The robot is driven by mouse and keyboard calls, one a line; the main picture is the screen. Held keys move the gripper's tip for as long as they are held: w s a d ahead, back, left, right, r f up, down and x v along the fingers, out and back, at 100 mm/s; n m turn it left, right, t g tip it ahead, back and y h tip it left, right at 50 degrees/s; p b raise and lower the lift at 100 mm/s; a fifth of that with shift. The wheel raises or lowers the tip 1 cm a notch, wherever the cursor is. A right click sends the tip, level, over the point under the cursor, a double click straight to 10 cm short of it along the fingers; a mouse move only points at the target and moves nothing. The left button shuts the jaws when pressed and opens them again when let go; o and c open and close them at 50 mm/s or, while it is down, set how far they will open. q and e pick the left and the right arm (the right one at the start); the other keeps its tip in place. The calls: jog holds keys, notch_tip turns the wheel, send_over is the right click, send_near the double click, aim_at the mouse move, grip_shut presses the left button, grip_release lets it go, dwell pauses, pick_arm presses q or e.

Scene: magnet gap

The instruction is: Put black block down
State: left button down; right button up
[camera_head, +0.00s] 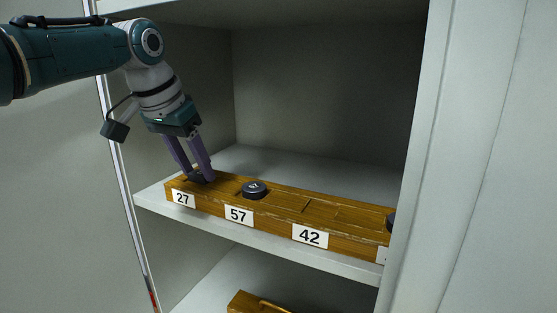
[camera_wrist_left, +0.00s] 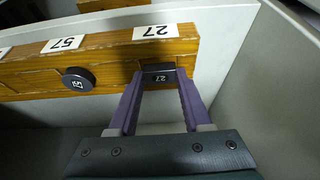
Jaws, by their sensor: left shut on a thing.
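My left gripper (camera_head: 203,177) is shut on a black block (camera_head: 196,176) at the left end of a long wooden rack (camera_head: 275,203), above the label 27 (camera_head: 182,198). In the left wrist view, the black block (camera_wrist_left: 158,75) carries the number 27 and sits between the purple fingertips of the left gripper (camera_wrist_left: 160,84). It is at the rack section behind the 27 label (camera_wrist_left: 155,32). I cannot tell whether it rests fully in its place. My right gripper is not in view.
A round black piece (camera_head: 255,190) marked 57 sits on the rack behind the label 57 (camera_head: 238,215). The section by the label 42 (camera_head: 310,236) is empty. Another dark piece (camera_head: 391,222) is partly hidden by the cabinet's right edge (camera_head: 420,130). A wooden item (camera_head: 255,303) is on the lower shelf.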

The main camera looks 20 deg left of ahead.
pick_arm(q)
jog(key=shift+c, duration=1.7)
grip_release()
jog(key=shift+f, duration=0.2)
jog(key=shift+v, duration=0.8)
jog(key=v, duration=1.1)
jog(key=s+d+f+m+g, duration=0.1)
jog(key=s+d+f+m, duration=0.1)
jog(key=s+d+f, duration=0.65)
jog(key=s+d+f+m, duration=0.1)
jog(key=s+d+f, duration=0.3)
jog(key=f, duration=0.7)
jog(key=s+d+f+n, duration=0.1)
jog(key=s+n, duration=0.1)
jog(key=s, duration=1.4)
jog(key=shift+d+f, duration=0.35)
jog(key=shift+f, duration=0.05)
jog(key=shift+r, duration=0.1)
